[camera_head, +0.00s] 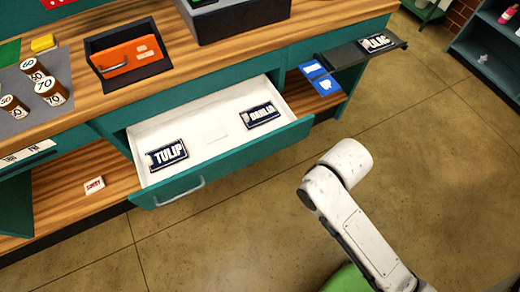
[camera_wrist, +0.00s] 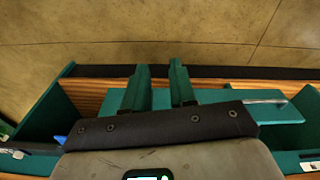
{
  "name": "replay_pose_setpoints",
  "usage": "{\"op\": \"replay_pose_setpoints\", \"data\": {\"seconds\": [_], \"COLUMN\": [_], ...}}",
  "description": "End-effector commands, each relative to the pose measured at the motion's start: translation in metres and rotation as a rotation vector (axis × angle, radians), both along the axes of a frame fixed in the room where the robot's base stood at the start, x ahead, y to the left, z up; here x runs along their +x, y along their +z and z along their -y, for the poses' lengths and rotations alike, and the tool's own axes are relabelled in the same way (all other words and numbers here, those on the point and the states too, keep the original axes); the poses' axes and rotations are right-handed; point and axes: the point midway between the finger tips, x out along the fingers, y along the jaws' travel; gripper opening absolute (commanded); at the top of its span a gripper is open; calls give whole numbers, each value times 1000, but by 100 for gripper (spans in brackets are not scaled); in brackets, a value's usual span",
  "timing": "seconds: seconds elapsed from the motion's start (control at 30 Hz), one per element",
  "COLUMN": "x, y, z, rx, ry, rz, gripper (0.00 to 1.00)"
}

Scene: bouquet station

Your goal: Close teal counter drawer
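The teal counter drawer stands open in the head view, its teal front (camera_head: 225,160) pulled out from the counter. A silver handle (camera_head: 180,193) is on the front. Its white inside (camera_head: 205,128) holds a TULIP card (camera_head: 166,154) and a DAHLIA card (camera_head: 259,115). In the wrist view a teal panel (camera_wrist: 225,97) with a silver handle (camera_wrist: 265,101) shows at right, seemingly the drawer front. My gripper (camera_wrist: 157,75) has its two teal fingers apart, with nothing seen between them, left of that handle. It is not visible in the head view; my white arm is right of the drawer.
The wooden counter top (camera_head: 135,25) carries an orange item in a dark holder (camera_head: 125,55) and several numbered brown jars (camera_head: 50,90). A black tray (camera_head: 350,55) with a LILAC card juts out at right. Lower wooden shelves flank the drawer. The floor (camera_head: 240,220) before it is clear.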

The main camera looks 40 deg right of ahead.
Motion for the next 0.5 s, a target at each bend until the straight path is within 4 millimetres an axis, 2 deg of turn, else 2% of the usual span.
{"op": "replay_pose_setpoints", "data": {"seconds": [0.03, 0.23, 0.5], "x": [1, 17, 56], "y": [-2, -21, -55], "z": [1, 12, 51], "rx": [2, 43, 77], "ry": [6, 167, 589], "rz": [1, 40, 218], "gripper": [20, 1, 0]}}
